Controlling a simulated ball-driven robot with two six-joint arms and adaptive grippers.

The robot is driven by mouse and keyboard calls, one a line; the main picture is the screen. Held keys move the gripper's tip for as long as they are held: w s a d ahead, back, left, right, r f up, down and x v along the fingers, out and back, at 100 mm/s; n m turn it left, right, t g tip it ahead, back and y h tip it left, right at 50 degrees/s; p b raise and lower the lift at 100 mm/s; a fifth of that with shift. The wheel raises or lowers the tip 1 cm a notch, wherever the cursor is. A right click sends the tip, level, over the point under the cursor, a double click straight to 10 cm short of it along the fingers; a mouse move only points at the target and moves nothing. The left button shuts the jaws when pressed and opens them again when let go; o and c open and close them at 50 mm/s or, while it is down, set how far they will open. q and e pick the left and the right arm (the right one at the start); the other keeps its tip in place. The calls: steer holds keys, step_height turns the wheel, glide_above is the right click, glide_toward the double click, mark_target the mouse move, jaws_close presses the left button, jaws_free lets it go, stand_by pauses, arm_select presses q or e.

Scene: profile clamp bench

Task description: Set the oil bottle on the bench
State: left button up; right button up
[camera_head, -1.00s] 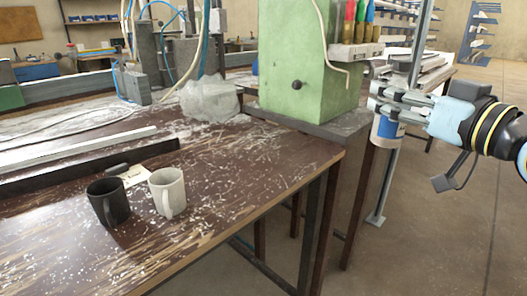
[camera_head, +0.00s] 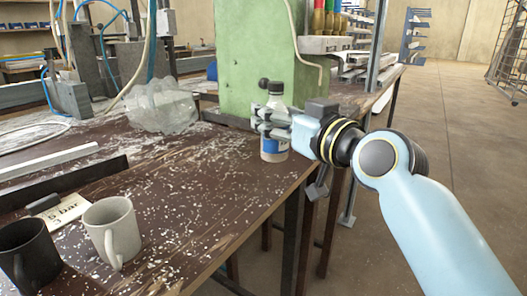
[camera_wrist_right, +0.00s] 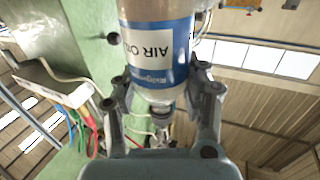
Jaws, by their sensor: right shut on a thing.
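My right gripper (camera_head: 268,122) is shut on the oil bottle (camera_head: 274,154), a clear bottle with pale contents and a white and blue label. The bottle is upright at the right end of the dark bench (camera_head: 190,165), in front of the green machine. Its base appears over or on the bench top; I cannot tell whether it touches. In the right wrist view, the bottle (camera_wrist_right: 158,40) sits between the fingers of the gripper (camera_wrist_right: 162,92), and part of its label reads "AIR O". The fingers hide its middle in the head view. My left gripper is not in view.
A white mug (camera_head: 112,230) and a black mug (camera_head: 30,258) stand at the front left beside a paper note (camera_head: 62,212). A crumpled clear plastic bag (camera_head: 160,106) lies behind. The green machine (camera_head: 255,50) stands close behind the bottle. The middle of the bench holds only shavings.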

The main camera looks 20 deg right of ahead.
mark_target(274, 148)
steer(key=shift+w+a+f, duration=0.45)
steer(key=shift+a+f, duration=0.05)
steer(key=shift+a, duration=0.3)
steer(key=shift+f, duration=0.3)
step_height(274, 148, down, 4)
steer(key=shift+r+b, duration=0.2)
steer(key=shift+b, duration=0.7)
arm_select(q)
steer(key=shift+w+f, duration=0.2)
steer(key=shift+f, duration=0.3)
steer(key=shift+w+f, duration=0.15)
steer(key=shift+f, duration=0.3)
arm_select(e)
steer(key=shift+r, duration=0.1)
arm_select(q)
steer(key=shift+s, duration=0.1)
arm_select(e)
steer(key=o, duration=1.2)
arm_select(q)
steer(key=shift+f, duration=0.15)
